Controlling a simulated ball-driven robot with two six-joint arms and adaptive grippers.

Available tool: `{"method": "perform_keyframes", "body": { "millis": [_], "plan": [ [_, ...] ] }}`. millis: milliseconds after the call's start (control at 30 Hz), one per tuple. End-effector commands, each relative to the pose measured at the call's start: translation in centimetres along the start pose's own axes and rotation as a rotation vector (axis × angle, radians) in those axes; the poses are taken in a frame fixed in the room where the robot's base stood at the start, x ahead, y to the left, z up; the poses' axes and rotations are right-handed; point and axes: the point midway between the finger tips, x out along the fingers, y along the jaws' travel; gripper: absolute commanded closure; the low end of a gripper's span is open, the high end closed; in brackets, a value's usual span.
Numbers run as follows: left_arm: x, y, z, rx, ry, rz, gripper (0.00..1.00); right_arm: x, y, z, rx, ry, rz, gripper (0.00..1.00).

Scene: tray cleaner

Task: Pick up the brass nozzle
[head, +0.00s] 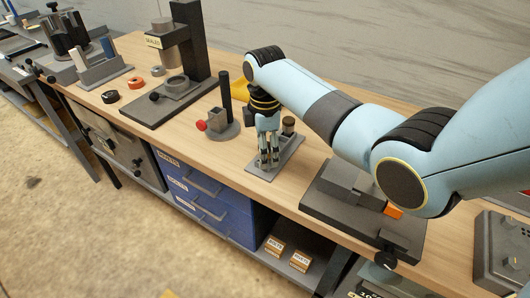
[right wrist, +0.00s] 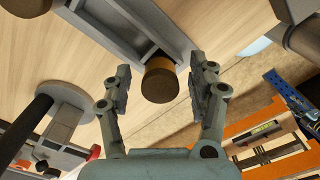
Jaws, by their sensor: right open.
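In the right wrist view the brass nozzle (right wrist: 159,80) is a short cylinder with a dark top and a yellow-brown band, by the end of a grey holder tray (right wrist: 125,25). It lies between my open right fingers (right wrist: 160,90), with a gap on both sides. In the head view my right gripper (head: 268,158) points down over the near part of the grey tray (head: 289,158); its fingers hide what is between them. A brownish cylinder (head: 289,125) stands at the tray's far end. My left gripper is not in view.
Left of the tray is a round stand (head: 220,126) with a black post and red knob. A tall black press (head: 185,70) stands farther left. A dark vise-like fixture (head: 345,190) is on the right. Blue drawers (head: 205,195) sit under the bench edge.

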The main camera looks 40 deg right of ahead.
Motion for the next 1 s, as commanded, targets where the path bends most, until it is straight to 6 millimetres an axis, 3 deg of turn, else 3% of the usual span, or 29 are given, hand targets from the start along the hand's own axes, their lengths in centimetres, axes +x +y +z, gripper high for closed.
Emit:
{"method": "perform_keyframes", "body": {
  "millis": [67, 500, 833, 1000],
  "plan": [
    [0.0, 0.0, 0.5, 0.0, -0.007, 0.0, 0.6, 0.0, 0.0, 0.0, 0.0, 0.0, 0.0, 0.44],
    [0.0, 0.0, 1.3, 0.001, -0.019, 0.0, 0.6, 0.0, 0.0, 0.0, 0.0, 0.0, 0.0, 1.0],
    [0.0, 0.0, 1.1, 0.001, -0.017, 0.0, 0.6, -0.4, 0.1, 0.0, 0.0, 0.001, 0.001, 1.0],
    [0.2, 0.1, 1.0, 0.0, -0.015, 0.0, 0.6, -2.2, 0.1, 0.0, 0.0, 0.001, 0.004, 1.0]
  ]
}}
